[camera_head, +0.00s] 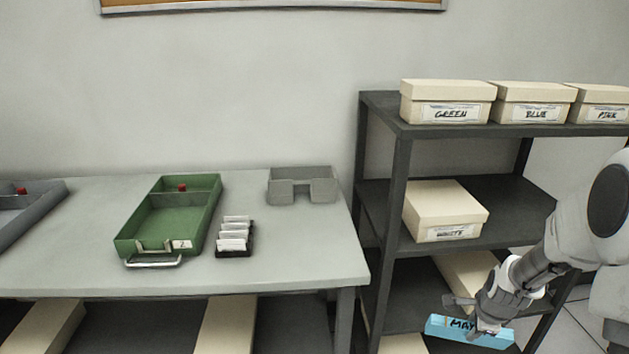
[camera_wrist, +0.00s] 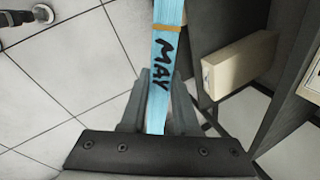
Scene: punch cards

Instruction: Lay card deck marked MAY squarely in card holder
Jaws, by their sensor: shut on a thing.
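The card deck marked MAY (camera_head: 443,326) is light blue with black lettering. My gripper (camera_head: 484,322) is shut on it, in front of the shelf rack's lower part at the lower right of the head view. A grey open-fronted tray (camera_head: 302,189), which looks like the card holder, sits empty at the table's back right. Part of the deck is hidden by my gripper in the head view.
A green tray (camera_head: 127,247) and a black rack of white cards (camera_head: 235,250) stand on the table (camera_head: 300,265). The dark shelf rack (camera_head: 376,215) holds several cream boxes, including the WHITE box (camera_head: 445,209). The table's front right is clear.

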